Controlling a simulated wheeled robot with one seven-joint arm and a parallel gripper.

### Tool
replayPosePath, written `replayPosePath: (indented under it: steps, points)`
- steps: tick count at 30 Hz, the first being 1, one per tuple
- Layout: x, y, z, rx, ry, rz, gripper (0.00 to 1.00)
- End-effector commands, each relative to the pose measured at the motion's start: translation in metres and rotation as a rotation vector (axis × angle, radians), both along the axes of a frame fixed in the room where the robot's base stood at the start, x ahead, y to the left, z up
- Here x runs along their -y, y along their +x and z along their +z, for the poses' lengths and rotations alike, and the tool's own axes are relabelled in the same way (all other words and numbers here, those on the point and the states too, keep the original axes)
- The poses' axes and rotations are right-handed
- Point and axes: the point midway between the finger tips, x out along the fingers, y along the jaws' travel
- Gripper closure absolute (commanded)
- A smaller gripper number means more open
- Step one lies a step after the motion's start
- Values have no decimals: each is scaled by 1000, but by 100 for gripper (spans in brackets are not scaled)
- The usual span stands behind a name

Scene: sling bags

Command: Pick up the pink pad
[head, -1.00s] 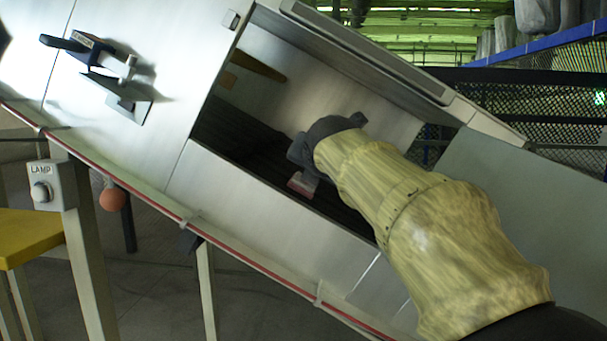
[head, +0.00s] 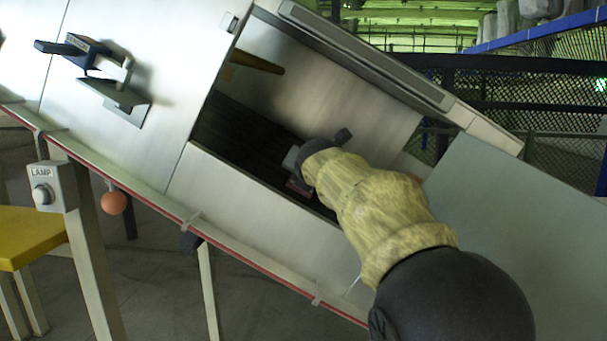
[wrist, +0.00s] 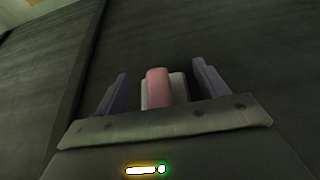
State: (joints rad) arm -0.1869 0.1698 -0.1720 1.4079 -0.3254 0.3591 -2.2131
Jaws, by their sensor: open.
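The pink pad (wrist: 157,88) shows in the wrist view between the two fingers of my gripper (wrist: 160,92), with a pale part behind it. The fingers stand apart on either side, with a gap to each side of the pad. In the head view a small bit of pink or red (head: 297,187) shows just below my gripper (head: 294,165), inside the dark opening of the metal chute. My arm's yellowish sleeve hides most of that area. How far the pad lies from the fingertips along their length is hard to tell.
The chute's front metal wall (head: 255,205) and raised far panel (head: 330,100) border the opening. A bracket with a handle (head: 105,75) stands on the left panel. A lamp switch box (head: 48,187) and an orange ball (head: 114,203) are at lower left.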

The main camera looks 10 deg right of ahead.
Motion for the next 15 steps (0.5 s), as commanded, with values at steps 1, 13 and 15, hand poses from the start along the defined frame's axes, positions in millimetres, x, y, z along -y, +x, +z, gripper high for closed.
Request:
replayPosePath:
  steps: [1, 13, 15]
  points:
    - [0, 1, 0, 1, 0, 0, 27]
    - [0, 0, 0, 1, 0, 0, 27]
    - [0, 0, 0, 1, 0, 0, 27]
